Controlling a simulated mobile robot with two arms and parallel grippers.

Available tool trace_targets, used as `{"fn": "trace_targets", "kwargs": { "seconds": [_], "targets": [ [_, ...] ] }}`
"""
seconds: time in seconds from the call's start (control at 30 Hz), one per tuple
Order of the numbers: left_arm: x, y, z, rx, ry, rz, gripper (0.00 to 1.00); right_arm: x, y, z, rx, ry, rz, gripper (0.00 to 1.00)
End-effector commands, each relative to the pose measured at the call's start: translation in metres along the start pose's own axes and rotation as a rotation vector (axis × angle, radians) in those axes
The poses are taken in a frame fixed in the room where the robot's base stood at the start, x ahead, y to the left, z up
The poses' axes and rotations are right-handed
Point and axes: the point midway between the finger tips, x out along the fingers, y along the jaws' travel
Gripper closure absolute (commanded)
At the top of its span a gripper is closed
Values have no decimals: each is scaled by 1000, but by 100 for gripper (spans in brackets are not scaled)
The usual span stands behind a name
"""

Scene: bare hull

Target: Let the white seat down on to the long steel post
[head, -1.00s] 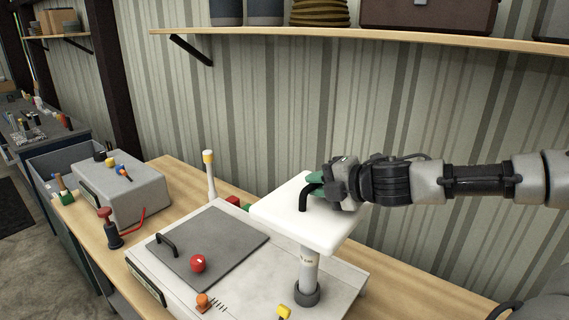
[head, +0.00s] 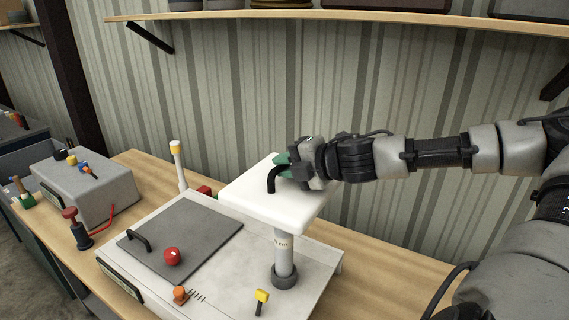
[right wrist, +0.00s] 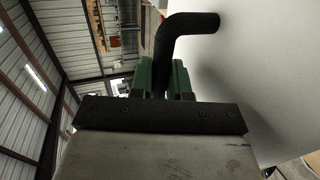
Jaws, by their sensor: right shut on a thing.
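The white seat (head: 262,205), a thick square slab, is level above the steel post (head: 284,252). The post stands upright from a dark collar on the pale machine top (head: 225,270). The seat hides the post's upper end, so I cannot tell whether they touch. My right gripper (head: 286,168) is shut on the seat's bent black handle (head: 271,182). In the right wrist view, the handle (right wrist: 190,24) rises between the green fingers of my gripper (right wrist: 161,80), beside the seat's pale face (right wrist: 270,80). My left gripper is not in view.
The machine top carries a grey hatch (head: 182,238), a red knob (head: 172,257), an orange knob (head: 180,293) and a yellow-topped lever (head: 261,300). A white post with a yellow cap (head: 178,160) stands behind. Bare wooden bench (head: 365,275) lies to the right; a shelf (head: 350,18) runs above.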

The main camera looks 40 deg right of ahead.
Motion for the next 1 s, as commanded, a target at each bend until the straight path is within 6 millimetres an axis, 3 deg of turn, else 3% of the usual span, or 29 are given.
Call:
{"fn": "trace_targets", "kwargs": {
  "seconds": [0.33,1.0],
  "targets": [
    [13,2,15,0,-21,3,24,6,-14,0,-3,-1,5,100],
    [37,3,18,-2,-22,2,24,16,-42,0,-3,0,5,100]
  ]
}}
